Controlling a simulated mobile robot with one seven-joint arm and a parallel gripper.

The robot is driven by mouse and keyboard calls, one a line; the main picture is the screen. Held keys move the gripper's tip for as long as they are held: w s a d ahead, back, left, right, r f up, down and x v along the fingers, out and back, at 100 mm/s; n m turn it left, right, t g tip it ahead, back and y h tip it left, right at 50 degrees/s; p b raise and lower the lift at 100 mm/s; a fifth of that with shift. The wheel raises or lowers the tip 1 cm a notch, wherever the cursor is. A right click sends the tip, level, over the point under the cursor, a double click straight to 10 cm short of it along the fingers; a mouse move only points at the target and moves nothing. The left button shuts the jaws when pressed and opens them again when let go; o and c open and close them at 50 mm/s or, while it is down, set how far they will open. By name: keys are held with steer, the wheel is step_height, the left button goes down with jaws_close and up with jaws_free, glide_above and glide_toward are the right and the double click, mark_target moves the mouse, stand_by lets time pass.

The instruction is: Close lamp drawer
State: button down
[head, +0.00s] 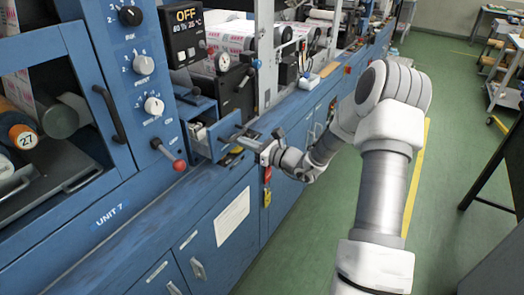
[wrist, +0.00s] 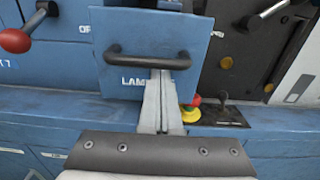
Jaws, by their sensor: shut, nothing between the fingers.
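The lamp drawer (head: 213,140) is a blue drawer that stands partly pulled out from the blue machine in the head view; its open top shows some pale contents. In the wrist view its front panel (wrist: 150,30) faces me, with a dark bar handle (wrist: 148,57) and a partly covered label starting "LAM". My gripper (wrist: 160,76) is shut and empty, its pale fingers together just below the handle, in front of the panel. I cannot tell whether the fingertips touch the drawer. In the head view my gripper (head: 242,138) is at the drawer's front.
A red-knobbed lever (head: 179,165) sticks out left of the drawer; its red ball also shows in the wrist view (wrist: 15,41). Red and yellow buttons (wrist: 191,108) sit on the ledge below right of the drawer. The green floor (head: 452,150) to the right is mostly clear.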

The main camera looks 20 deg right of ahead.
steer(key=b+x, duration=0.1)
steer(key=x, duration=0.7)
steer(key=shift+w+a, duration=0.15)
steer(key=shift+w+a+r, duration=0.1)
steer(key=shift+w+r, duration=0.05)
steer(key=shift+r, duration=0.05)
steer(key=shift+a+r, duration=0.1)
steer(key=shift+r, duration=0.05)
